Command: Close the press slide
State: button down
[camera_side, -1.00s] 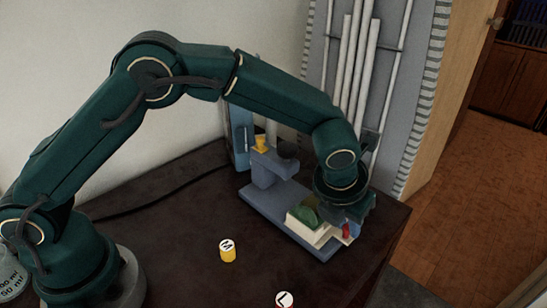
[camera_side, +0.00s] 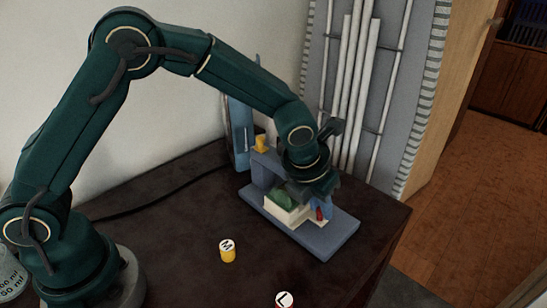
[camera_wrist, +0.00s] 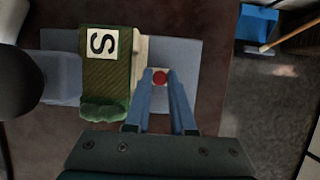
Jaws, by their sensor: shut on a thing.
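The press is a grey-blue base (camera_side: 338,236) with an upright frame (camera_side: 262,170) at its back left. On the base sits the cream slide (camera_side: 285,215), carrying a green block (camera_side: 290,192). In the wrist view, the green block (camera_wrist: 105,75) bears a white label with an S, and the cream edge of the slide (camera_wrist: 140,55) shows beside it. My gripper (camera_wrist: 160,84) has its blue fingers around the red knob (camera_wrist: 160,76) and is shut on it. The red knob (camera_side: 320,213) also shows in the side view, below my wrist. My arm partly hides the press head.
A yellow cylinder with an M on its white top (camera_side: 227,251) stands on the dark table (camera_side: 180,240). Another white-topped piece marked L (camera_side: 285,299) is at the front. The right end of the press base is bare.

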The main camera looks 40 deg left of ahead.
aim_at(306, 213)
jog(key=shift+a, duration=1.55)
jog(key=c, duration=1)
grip_release()
jog(key=shift+c, duration=0.2)
jog(key=shift+r, duration=0.1)
jog(key=v, duration=0.4)
jog(key=shift+s+r, duration=0.15)
jog(key=shift+r, duration=0.25)
jog(key=shift+s, duration=0.1)
